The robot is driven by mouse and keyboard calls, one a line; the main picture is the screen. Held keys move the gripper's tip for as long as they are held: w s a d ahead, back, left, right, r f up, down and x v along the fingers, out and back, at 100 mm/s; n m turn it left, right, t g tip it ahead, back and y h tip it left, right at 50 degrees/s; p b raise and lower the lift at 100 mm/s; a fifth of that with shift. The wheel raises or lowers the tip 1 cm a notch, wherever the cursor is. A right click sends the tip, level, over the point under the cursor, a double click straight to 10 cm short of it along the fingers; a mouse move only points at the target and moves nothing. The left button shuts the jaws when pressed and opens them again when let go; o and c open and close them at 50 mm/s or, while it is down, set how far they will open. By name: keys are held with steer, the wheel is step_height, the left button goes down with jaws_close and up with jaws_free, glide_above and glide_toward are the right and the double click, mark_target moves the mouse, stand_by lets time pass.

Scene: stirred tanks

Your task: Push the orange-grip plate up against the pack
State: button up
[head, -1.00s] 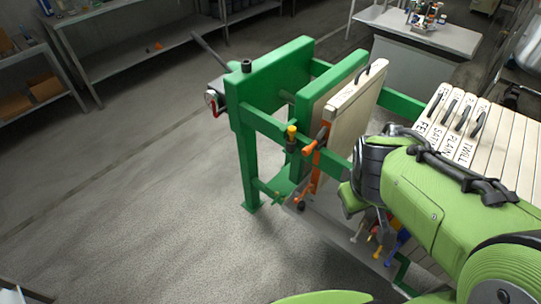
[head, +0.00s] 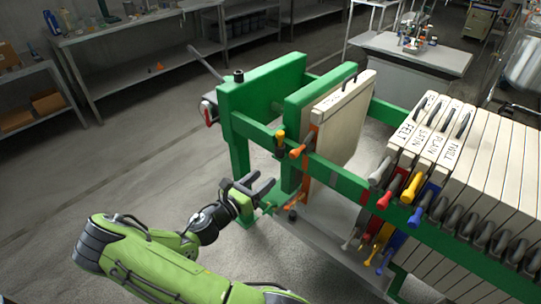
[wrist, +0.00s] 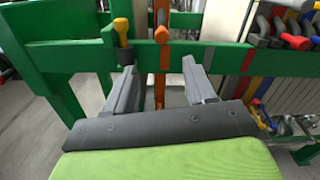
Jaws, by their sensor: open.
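The orange-grip plate (head: 345,118) is a cream upright slab with a black top handle, an orange edge strip and an orange grip (head: 298,151). It stands close beside a green upright plate (head: 312,98). A wide gap separates it from the pack (head: 480,150) of cream plates on the right, whose front ones are labelled FELT, SATIN, PLAIN and TWILL. My gripper (head: 262,187) is open and empty, low in front of the frame and left of the orange strip. In the wrist view, the orange grip (wrist: 161,34) shows beyond and between my open fingers (wrist: 160,78).
A green side rail (head: 350,185) runs along the front of the plates. Grey, red, yellow and blue grips stick out before the pack. A grey tray (head: 330,225) lies below. Floor at left is open.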

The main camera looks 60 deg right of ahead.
mark_target(292, 157)
steer(key=s+d, duration=0.1)
steer(key=d, duration=0.4)
steer(key=s+d+b, duration=0.1)
steer(key=d, duration=0.9)
steer(key=shift+s+d+b, duration=0.35)
steer(key=shift+s, duration=0.05)
jaws_close()
